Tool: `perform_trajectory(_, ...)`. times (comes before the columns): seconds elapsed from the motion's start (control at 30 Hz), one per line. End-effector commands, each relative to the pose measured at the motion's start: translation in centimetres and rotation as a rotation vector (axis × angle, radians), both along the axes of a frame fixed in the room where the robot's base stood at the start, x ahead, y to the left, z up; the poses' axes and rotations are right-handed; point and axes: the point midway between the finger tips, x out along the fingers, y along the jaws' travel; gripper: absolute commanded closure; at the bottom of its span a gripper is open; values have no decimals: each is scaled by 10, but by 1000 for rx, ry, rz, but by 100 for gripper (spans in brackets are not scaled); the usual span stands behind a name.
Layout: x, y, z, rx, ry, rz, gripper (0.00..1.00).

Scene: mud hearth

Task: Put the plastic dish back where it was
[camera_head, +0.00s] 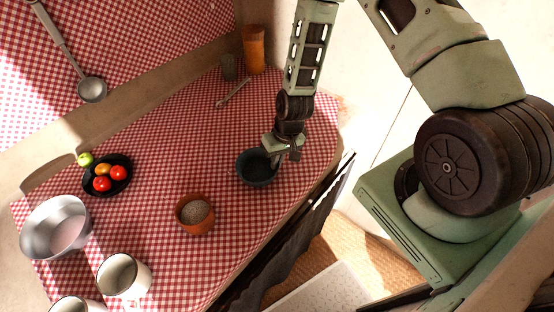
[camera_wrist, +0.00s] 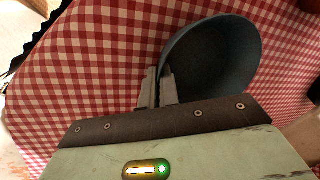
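The plastic dish looks to be the dark blue-grey round bowl (camera_head: 256,172) at the right part of the checked cloth in the head view. It also fills the upper right of the wrist view (camera_wrist: 222,62), upright and empty. My gripper (camera_head: 290,156) reaches down to the dish's right rim. In the wrist view its fingertips (camera_wrist: 158,80) are close together, one inside the dish and one outside, with the rim pinched between them. I cannot tell whether the dish's base touches the cloth.
A terracotta bowl (camera_head: 196,213) with grainy contents stands left of the dish. A black plate (camera_head: 122,186) with fruit, a metal pot (camera_head: 57,226) and white mugs (camera_head: 123,275) stand farther left. An orange cup (camera_head: 253,50) stands behind. The counter's front edge is close on the right.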

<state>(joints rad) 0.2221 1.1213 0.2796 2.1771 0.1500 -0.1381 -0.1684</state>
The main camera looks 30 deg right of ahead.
Motion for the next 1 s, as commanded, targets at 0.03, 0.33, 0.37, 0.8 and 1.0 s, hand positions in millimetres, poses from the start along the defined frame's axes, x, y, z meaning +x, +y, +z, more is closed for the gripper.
perform_trajectory(0.03,0,0,-2,0,0,0,100)
perform_trajectory(0.33,0,0,-3,0,0,0,75)
perform_trajectory(0.37,0,0,-3,0,0,0,75)
perform_trajectory(0.8,0,-7,26,-1,-4,-1,75)
perform_trajectory(1.0,0,-15,59,-1,-4,-1,75)
